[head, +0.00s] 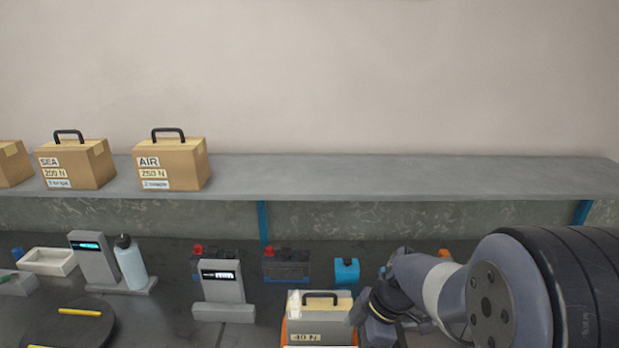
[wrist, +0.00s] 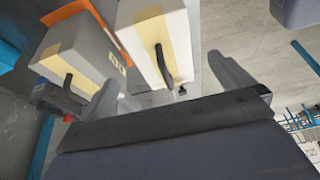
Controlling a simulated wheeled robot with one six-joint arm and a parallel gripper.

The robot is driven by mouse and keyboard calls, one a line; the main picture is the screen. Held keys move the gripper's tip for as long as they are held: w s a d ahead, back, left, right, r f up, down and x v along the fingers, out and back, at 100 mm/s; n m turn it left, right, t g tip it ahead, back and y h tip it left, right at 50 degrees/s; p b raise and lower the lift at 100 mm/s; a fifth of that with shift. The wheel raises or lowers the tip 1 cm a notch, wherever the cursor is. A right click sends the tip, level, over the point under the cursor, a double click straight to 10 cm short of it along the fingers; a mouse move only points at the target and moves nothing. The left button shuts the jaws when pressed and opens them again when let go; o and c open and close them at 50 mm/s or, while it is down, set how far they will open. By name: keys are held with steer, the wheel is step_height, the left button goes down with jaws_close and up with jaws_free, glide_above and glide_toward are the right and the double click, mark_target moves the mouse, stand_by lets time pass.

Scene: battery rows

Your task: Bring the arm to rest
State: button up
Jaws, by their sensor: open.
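My arm (head: 440,285) reaches in from the right in the head view, bent low over the bench. The fingertips are not clear in the head view.
A second case (wrist: 75,55) stands left of it in the wrist view. Cases marked SEA (head: 75,165) and AIR (head: 170,165) stand on the grey shelf (head: 400,175), whose right part is clear. A display stand (head: 222,290), a bottle (head: 130,262) and batteries (head: 287,266) crowd the bench.

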steer(key=shift+x, duration=4.75)
steer(key=shift+a, duration=0.15)
